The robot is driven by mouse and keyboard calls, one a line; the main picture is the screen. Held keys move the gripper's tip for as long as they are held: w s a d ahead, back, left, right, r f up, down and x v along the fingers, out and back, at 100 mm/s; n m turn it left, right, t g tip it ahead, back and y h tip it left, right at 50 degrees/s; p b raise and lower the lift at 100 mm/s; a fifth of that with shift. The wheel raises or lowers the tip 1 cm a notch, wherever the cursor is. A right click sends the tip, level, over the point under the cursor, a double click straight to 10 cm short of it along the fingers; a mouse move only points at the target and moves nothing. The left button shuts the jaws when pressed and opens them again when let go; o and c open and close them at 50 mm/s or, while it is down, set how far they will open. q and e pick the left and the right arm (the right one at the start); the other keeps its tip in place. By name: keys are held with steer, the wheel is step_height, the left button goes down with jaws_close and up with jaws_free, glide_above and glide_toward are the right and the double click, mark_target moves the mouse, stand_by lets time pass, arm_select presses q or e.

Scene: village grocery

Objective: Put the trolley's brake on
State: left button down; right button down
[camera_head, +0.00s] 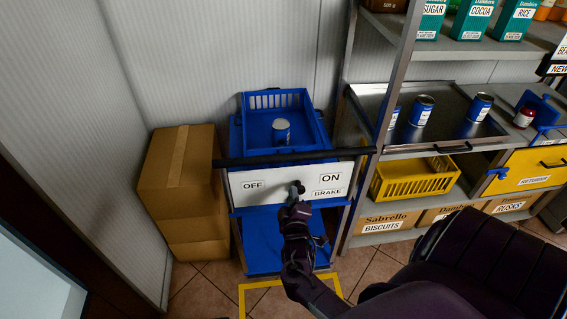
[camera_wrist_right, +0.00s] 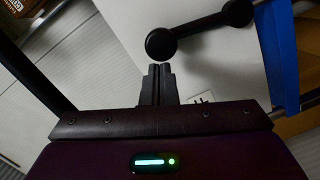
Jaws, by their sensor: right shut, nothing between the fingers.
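The blue trolley (camera_head: 262,258) stands by the wall, with a white panel (camera_head: 262,187) on its front. The panel reads OFF at left, ON at upper right and BRAKE below that. The dark brake lever (camera_head: 297,187) sits on the panel between the labels, nearer ON, partly hidden by my right gripper (camera_head: 296,206). In the wrist view the lever (camera_wrist_right: 200,28) is a black bar with a round end at each side. My right gripper (camera_wrist_right: 160,72) is shut and empty, its tips just short of the nearer round end; contact is unclear. My left gripper is out of view.
A dark handle bar (camera_head: 240,160) crosses above the panel. A blue crate (camera_head: 276,101) with a can (camera_head: 281,131) is on top. Cardboard boxes (camera_head: 180,185) stand left; metal shelves with a yellow crate (camera_head: 412,179) stand right. Yellow tape marks the floor.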

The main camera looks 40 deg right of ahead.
steer(key=d+m, duration=0.1)
steer(key=s+d+m, duration=0.1)
steer(key=shift+s+d+m+p, duration=0.25)
steer(key=shift+m+p, duration=0.15)
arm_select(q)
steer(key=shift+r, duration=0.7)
arm_select(e)
steer(key=shift+s+d+f, duration=0.25)
steer(key=shift+s+d, duration=0.1)
steer(key=shift+d, duration=0.2)
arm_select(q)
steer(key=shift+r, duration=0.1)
arm_select(e)
steer(key=shift+r, duration=0.1)
